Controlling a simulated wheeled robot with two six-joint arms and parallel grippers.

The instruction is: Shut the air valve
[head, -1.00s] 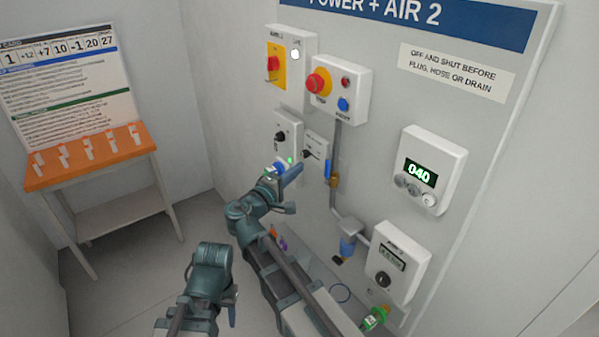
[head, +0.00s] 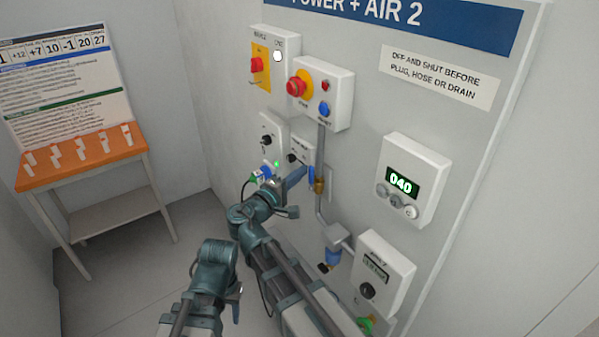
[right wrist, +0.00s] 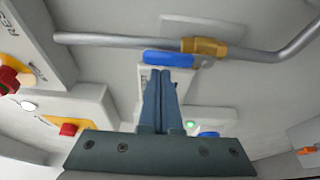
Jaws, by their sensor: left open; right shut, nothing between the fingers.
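The air valve has a blue lever (head: 311,174) on a brass body (head: 319,186), set in the grey pipe on the panel. In the right wrist view the blue lever (right wrist: 167,58) lies along the pipe, beside the brass body (right wrist: 204,46). My right gripper (head: 304,170) is shut and empty, its fingertips (right wrist: 160,72) just beside the lever; I cannot tell whether they touch it. My left gripper (head: 238,302) is low at the left, away from the panel, with its fingers mostly hidden.
A red mushroom button (head: 297,87) and a red switch (head: 257,65) sit above the valve. A gauge reading 040 (head: 402,183) is to the right. A lower regulator box (head: 383,270) stands by the pipe. An orange-topped table (head: 80,158) is at the left.

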